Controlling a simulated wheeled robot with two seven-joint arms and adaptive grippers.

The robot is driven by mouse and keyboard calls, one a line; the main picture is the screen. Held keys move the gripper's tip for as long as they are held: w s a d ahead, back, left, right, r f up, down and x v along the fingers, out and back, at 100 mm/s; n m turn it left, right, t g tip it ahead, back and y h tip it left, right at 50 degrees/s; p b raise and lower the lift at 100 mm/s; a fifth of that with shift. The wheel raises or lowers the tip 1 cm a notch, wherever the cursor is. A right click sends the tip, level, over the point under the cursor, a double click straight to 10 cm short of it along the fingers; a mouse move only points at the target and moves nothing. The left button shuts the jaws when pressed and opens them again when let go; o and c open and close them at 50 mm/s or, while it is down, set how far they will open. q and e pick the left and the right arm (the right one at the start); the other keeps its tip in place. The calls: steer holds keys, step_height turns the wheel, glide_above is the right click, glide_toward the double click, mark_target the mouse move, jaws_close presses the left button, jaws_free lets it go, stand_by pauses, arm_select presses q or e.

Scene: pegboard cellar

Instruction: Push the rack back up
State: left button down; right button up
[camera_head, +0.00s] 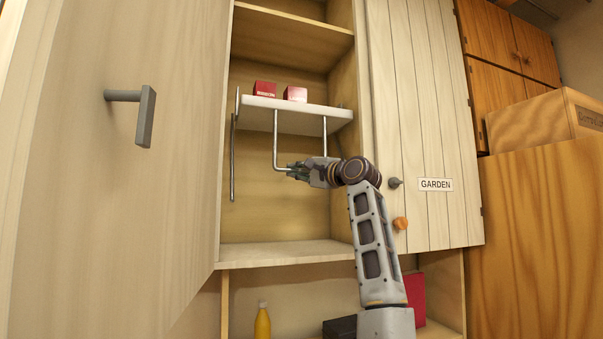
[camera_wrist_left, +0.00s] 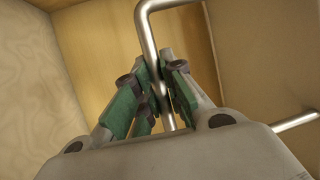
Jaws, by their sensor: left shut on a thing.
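The rack (camera_head: 298,119) is a white shelf board on metal rods inside the open tall cabinet. A U-shaped metal handle (camera_head: 276,148) hangs below its front. My left gripper (camera_head: 295,172) is at the low crossbar of this handle, below the board. In the left wrist view my left gripper (camera_wrist_left: 160,78) has its green-padded fingers closed around the metal bar (camera_wrist_left: 149,38). The fingers partly hide the bar. My right gripper is not in view.
Two red boxes (camera_head: 264,88) (camera_head: 296,94) stand on the rack. An open door (camera_head: 110,190) is at the left; the closed GARDEN door (camera_head: 425,120) is at the right. The cabinet's fixed shelf (camera_head: 285,252) below is bare. A yellow bottle (camera_head: 263,323) stands lower down.

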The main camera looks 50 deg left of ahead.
arm_select(q)
steer(key=c, duration=1.8)
jaws_free()
steer(key=shift+r, duration=0.4)
steer(key=o, duration=0.3)
steer(key=shift+w+a+f, duration=0.1)
steer(key=shift+w+f, duration=0.05)
steer(key=shift+f, duration=0.05)
steer(key=d, duration=0.4)
steer(key=d+f, duration=0.1)
steer(key=d, duration=0.3)
steer(key=d+f, duration=0.1)
steer(key=d, duration=0.3)
steer(key=shift+f, duration=0.1)
